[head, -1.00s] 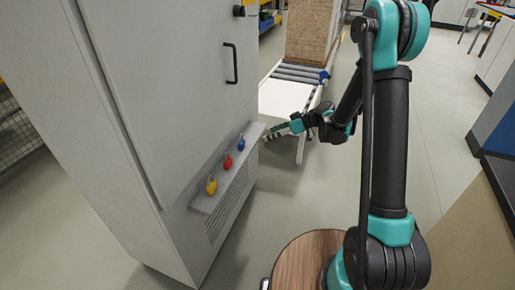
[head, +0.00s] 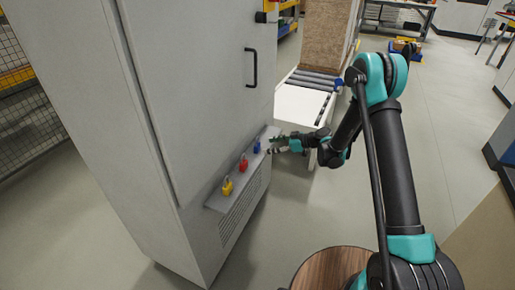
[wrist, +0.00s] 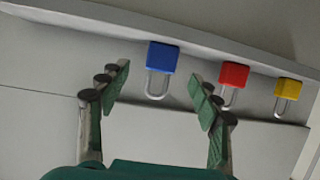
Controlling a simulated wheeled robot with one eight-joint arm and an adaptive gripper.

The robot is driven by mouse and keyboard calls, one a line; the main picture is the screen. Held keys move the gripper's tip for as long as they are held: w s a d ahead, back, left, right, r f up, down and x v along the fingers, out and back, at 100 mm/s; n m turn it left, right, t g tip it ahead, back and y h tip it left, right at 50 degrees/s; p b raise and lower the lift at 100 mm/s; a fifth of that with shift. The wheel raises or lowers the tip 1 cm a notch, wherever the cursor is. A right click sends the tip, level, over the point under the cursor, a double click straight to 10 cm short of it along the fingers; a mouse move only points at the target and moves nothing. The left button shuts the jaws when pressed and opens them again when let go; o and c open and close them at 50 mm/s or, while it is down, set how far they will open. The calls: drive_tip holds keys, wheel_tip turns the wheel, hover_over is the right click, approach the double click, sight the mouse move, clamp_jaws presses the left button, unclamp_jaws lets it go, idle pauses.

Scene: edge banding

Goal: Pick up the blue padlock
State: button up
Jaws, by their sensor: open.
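The blue padlock (head: 257,146) sits at the far end of a narrow grey ledge on the cabinet front, beyond the red padlock (head: 243,163) and the yellow padlock (head: 227,187). My gripper (head: 272,144) is just right of the blue padlock in the head view. In the wrist view my gripper (wrist: 160,88) is open and empty, and the blue padlock (wrist: 162,58) with its metal shackle shows between and beyond the fingertips. The red padlock (wrist: 233,75) is beside the right finger. The yellow one (wrist: 287,88) is further right.
The ledge (head: 216,203) juts from the tall grey cabinet (head: 160,120), which has a black door handle (head: 251,68). A roller conveyor (head: 310,82) with a white end stands behind my gripper.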

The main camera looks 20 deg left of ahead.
sight(257, 144)
drive_tip(key=shift+x, duration=3.75)
drive_tip(key=shift+s+r, duration=0.15)
drive_tip(key=c, duration=1.3)
drive_tip(key=shift+d+r, duration=0.2)
drive_tip(key=shift+r, duration=0.6)
wheel_tip(257, 144, up, 5)
drive_tip(key=shift+r, duration=0.15)
drive_tip(key=s+d, duration=0.1)
drive_tip(key=d, duration=1.8)
drive_tip(key=shift+s+d, duration=0.25)
